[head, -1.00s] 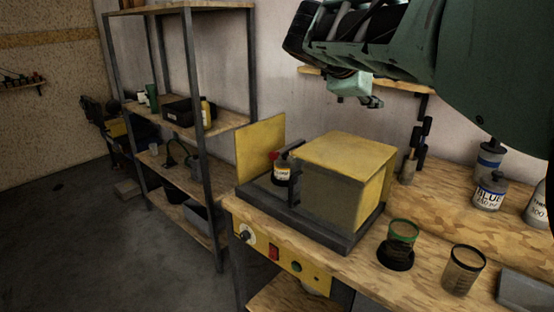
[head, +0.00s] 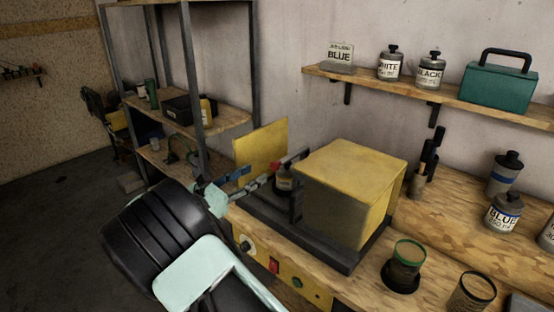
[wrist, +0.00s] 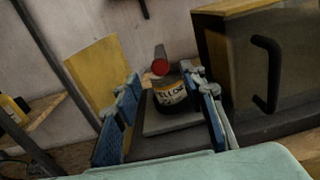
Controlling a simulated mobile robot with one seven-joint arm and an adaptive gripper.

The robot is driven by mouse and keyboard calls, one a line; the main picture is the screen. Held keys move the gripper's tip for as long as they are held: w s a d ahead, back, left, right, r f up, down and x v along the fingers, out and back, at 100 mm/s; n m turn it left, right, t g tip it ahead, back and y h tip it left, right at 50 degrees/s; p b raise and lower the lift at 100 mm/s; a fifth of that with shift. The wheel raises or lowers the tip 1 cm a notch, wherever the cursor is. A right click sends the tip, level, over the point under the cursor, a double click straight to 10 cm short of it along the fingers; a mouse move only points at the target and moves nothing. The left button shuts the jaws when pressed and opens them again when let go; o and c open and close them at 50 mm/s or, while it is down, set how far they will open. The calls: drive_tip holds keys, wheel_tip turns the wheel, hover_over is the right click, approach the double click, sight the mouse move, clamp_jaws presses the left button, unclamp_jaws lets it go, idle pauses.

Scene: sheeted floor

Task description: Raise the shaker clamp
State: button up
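The shaker is a yellow box (head: 345,175) on a dark base, with an upright yellow panel (head: 262,150) at its left. A bottle with a yellow label stands on a grey plate (wrist: 172,122) in the opening beside the box. The bottle (wrist: 171,92) has a red knob (wrist: 160,67) above it, seemingly part of the clamp. My gripper (head: 252,181) is at the shaker's left front, pointing in at the bottle. In the wrist view my gripper (wrist: 164,82) is open, its blue-padded fingers either side of the bottle and knob. Contact cannot be told.
A black handle (wrist: 266,72) sticks out on the box front, right of my fingers. A control panel (head: 275,268) with a dial and buttons runs below. A shelf rack (head: 205,120) stands behind left.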

sight(273, 166)
drive_tip(key=shift+n, duration=0.3)
drive_tip(key=x, duration=0.3)
drive_tip(key=p+x, duration=0.1)
drive_tip(key=x, duration=0.3)
drive_tip(key=f+x, duration=0.1)
drive_tip(key=x, duration=0.2)
drive_tip(key=shift+w+a+f+p, duration=0.1)
drive_tip(key=shift+w+p, duration=0.15)
drive_tip(key=shift+p, duration=0.1)
clamp_jaws()
